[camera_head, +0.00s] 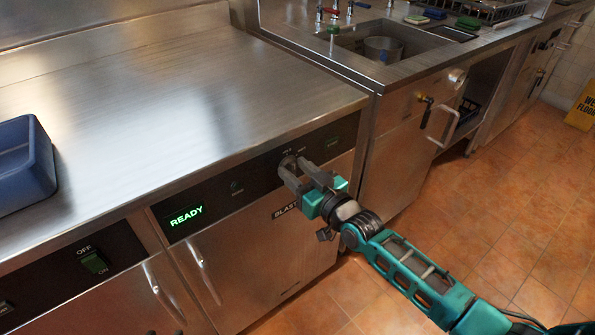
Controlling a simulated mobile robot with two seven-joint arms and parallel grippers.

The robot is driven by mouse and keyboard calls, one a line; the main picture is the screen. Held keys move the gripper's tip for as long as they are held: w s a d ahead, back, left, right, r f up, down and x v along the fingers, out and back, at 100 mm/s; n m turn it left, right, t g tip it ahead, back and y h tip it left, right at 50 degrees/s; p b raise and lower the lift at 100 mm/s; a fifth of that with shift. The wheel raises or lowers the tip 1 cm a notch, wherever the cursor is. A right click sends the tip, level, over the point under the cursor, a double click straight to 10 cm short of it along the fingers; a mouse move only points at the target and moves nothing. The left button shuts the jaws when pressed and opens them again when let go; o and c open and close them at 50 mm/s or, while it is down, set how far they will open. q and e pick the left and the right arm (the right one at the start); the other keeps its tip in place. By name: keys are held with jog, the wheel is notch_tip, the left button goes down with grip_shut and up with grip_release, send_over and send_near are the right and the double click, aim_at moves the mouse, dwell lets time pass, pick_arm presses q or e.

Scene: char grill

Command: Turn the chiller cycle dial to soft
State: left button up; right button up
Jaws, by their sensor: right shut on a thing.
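The chiller's cycle dial (288,162) is a small grey knob on the black control strip (236,186) along the front of the steel counter. My right gripper (293,168) is shut on the dial, its arm coming in from the lower right. The fingers cover part of the dial, and the small labels around it are too blurred to read, so I cannot tell its setting. A display (187,217) on the same strip reads READY in green. My left gripper is not in view.
The steel countertop (190,95) is mostly clear, with a blue bin (24,170) at its left edge. A rocker switch (95,263) marked OFF and ON is at lower left. A sink holding a pot (383,50) is at the back. Tiled floor (500,215) lies open at right.

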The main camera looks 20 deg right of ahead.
jog(key=c, duration=0.4)
jog(key=shift+m, duration=0.4)
jog(key=m, duration=0.2)
jog(key=shift+m+p, duration=0.35)
jog(key=shift+m, duration=0.05)
jog(key=shift+d+f+m, duration=0.1)
jog(key=shift+m, duration=1.9)
jog(key=shift+d+f+m, duration=0.1)
jog(key=shift+m, duration=1.9)
jog(key=o, duration=1)
jog(key=shift+r, duration=0.1)
